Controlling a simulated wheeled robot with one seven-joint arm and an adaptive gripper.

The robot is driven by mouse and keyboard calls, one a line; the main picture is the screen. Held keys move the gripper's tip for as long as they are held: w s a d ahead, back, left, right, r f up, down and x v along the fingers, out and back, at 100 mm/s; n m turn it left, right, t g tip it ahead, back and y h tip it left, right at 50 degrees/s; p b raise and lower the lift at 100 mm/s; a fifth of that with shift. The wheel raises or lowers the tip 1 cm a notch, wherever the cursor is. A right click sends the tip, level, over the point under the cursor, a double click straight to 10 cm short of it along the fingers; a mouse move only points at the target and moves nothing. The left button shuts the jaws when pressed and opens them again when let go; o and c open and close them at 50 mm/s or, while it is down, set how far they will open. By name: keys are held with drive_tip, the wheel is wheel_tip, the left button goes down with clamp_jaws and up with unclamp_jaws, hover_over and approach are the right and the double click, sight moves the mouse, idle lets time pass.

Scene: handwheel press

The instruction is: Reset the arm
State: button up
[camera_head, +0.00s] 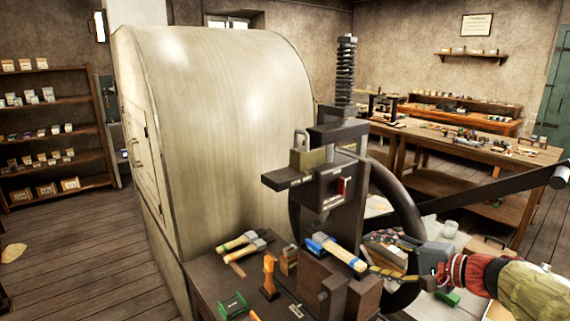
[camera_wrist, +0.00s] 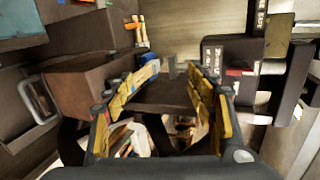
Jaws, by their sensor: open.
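My gripper (camera_head: 368,255) reaches in from the right in the head view, on the near side of the handwheel press (camera_head: 343,205) and low by its base. In the wrist view its yellow segmented fingers (camera_wrist: 172,72) are spread apart with nothing between them. Beyond them is a dark part of the press. The large dark handwheel (camera_head: 412,208) stands behind my gripper and is partly hidden by it. A blue-headed tool with a pale handle (camera_head: 340,252) lies close to the fingertips; I cannot tell whether they touch.
A long dark bar (camera_head: 490,190) crosses at right. Open floor (camera_head: 85,255) lies at left.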

drive_tip(key=s+a+f+n+g+h, duration=0.1)
drive_tip(key=s+f+n+g+h, duration=0.15)
drive_tip(key=s, duration=0.35)
drive_tip(key=s+a+f+n+g+h+p, duration=0.1)
drive_tip(key=s+f+g, duration=0.1)
drive_tip(key=s+f, duration=0.3)
drive_tip(key=s+a+f+n+g+h, duration=0.1)
drive_tip(key=s+f+g+h, duration=0.1)
drive_tip(key=s, duration=0.5)
drive_tip(key=s+a+r+n+h+p, duration=0.1)
drive_tip(key=s+r+n, duration=0.1)
drive_tip(key=s+n, duration=0.1)
drive_tip(key=s+a+r+n+t+h+p, duration=0.1)
drive_tip(key=s+r+n+h, duration=0.1)
drive_tip(key=s, duration=0.4)
drive_tip(key=shift+s+a+r+n, duration=0.15)
drive_tip(key=shift+s+r+n, duration=0.15)
drive_tip(key=shift+n, duration=0.55)
drive_tip(key=shift+c, duration=0.4)
